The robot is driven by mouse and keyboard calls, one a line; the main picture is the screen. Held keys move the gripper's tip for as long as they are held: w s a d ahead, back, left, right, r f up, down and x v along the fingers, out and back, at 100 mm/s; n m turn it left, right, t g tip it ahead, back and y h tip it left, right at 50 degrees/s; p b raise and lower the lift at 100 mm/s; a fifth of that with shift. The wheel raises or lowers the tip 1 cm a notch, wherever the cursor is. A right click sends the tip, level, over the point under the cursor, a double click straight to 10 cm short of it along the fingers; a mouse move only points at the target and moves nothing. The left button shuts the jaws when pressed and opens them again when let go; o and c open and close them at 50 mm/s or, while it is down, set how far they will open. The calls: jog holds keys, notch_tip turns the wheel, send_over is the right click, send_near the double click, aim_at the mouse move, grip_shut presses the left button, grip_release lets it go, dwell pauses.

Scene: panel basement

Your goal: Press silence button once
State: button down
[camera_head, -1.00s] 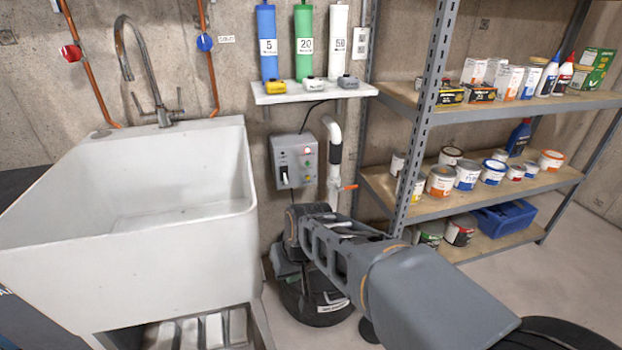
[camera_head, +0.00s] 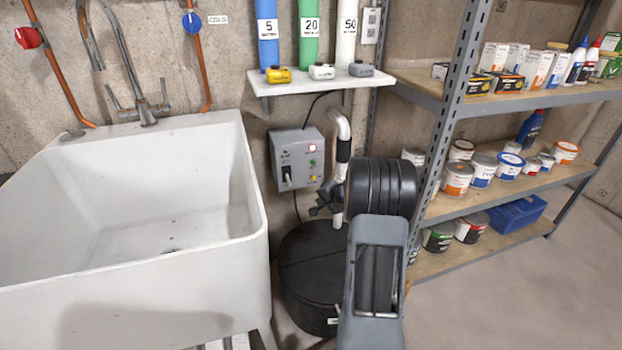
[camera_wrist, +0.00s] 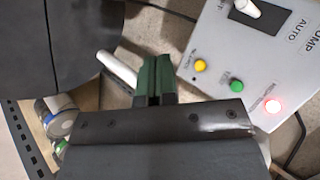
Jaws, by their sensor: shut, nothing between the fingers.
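The grey control box (camera_head: 283,150) hangs on the wall under the small shelf. It has a lever switch, a lit red lamp (camera_head: 313,147), a green round part (camera_head: 313,163) and a yellow round part (camera_head: 312,178). The wrist view shows the box (camera_wrist: 225,45) tilted at the right, with the yellow part (camera_wrist: 200,65), green part (camera_wrist: 237,86) and glowing red lamp (camera_wrist: 273,106) in a row. Their small labels are too blurred to read, so I cannot tell which is silence. My gripper (camera_head: 318,209) is shut and empty, just below and right of the box; its fingers (camera_wrist: 156,66) appear left of the yellow part.
A white pipe (camera_head: 341,128) runs beside the box, close to my gripper. A black lidded basin (camera_head: 305,275) stands below. The white sink (camera_head: 130,290) is at left, the metal shelving (camera_head: 455,120) at right. A small shelf (camera_head: 300,84) holds three small items above.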

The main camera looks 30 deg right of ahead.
aim_at(313, 178)
jog(key=shift+d+f, duration=0.15)
jog(key=shift+d, duration=0.35)
jog(key=shift+w, duration=0.1)
jog(key=w+d+p, duration=0.2)
jog(key=w+p, duration=0.3)
jog(key=w, duration=0.3)
jog(key=shift+w+p, duration=0.2)
jog(key=shift+p, duration=0.1)
jog(key=shift+w+d, duration=0.1)
dwell(1.9)
jog(key=shift+w+d, duration=0.1)
jog(key=shift+w, duration=0.2)
